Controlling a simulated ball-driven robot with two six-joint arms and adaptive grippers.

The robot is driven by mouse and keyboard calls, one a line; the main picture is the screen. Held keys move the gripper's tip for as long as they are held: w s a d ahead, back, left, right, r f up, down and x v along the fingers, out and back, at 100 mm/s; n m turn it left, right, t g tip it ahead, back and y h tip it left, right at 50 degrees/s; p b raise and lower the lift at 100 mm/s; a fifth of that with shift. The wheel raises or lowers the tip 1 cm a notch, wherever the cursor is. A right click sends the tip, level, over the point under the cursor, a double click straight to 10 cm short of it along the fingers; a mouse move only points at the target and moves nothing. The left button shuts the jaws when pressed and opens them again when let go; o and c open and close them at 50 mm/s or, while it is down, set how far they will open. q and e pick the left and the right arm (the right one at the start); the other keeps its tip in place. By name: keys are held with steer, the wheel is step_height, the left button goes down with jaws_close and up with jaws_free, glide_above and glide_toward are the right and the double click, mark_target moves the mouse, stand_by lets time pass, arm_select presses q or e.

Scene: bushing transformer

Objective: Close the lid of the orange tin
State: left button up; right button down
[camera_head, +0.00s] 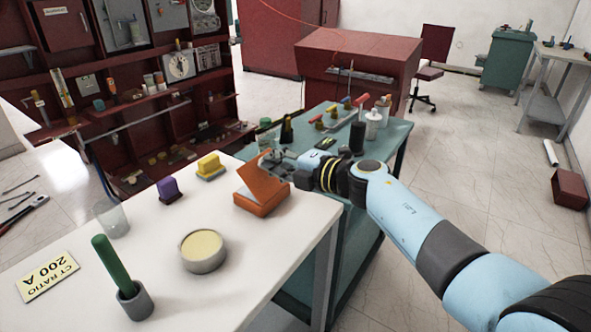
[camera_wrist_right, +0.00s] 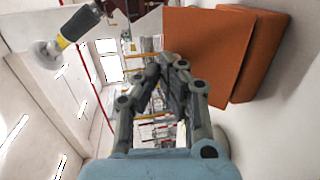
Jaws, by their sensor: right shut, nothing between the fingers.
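The orange tin (camera_head: 261,205) sits on the white table near its far right edge. Its lid (camera_head: 263,184) is raised and tilted above the box. In the right wrist view the lid (camera_wrist_right: 207,50) is a flat orange panel beside the tin body (camera_wrist_right: 262,62). My right gripper (camera_head: 272,157) is just behind the lid in the head view, partly hidden by it. In the wrist view its shut, empty fingers (camera_wrist_right: 172,62) lie close beside the lid's edge; I cannot tell whether they touch it. My left gripper is not in view.
A round cream-topped tin (camera_head: 202,249), a green rod in a grey cup (camera_head: 134,301), a clear glass (camera_head: 112,218), a purple block (camera_head: 170,190) and a yellow block (camera_head: 209,166) stand on the white table. A teal bench (camera_head: 388,150) with bottles and tools adjoins on the right.

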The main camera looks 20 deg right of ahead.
mark_target(259, 164)
steer(key=shift+w+a, duration=0.5)
steer(key=shift+w, duration=0.05)
steer(key=shift+w+a+f+b, duration=0.3)
steer(key=shift+w+a+f, duration=0.1)
steer(key=shift+w+a, duration=0.15)
steer(key=shift+w+a+f+b, duration=0.25)
steer(key=shift+w+a+f, duration=0.15)
steer(key=shift+w, duration=0.25)
steer(key=shift+w+a+f+p, duration=0.25)
steer(key=shift+w+a+p, duration=0.15)
steer(key=shift+w, duration=0.1)
steer(key=shift+w+a+f+g+h+p, duration=0.15)
steer(key=shift+w+f+g+h+p, duration=0.15)
steer(key=shift+f+g+p, duration=0.15)
steer(key=shift+f, duration=0.1)
steer(key=shift+g, duration=0.25)
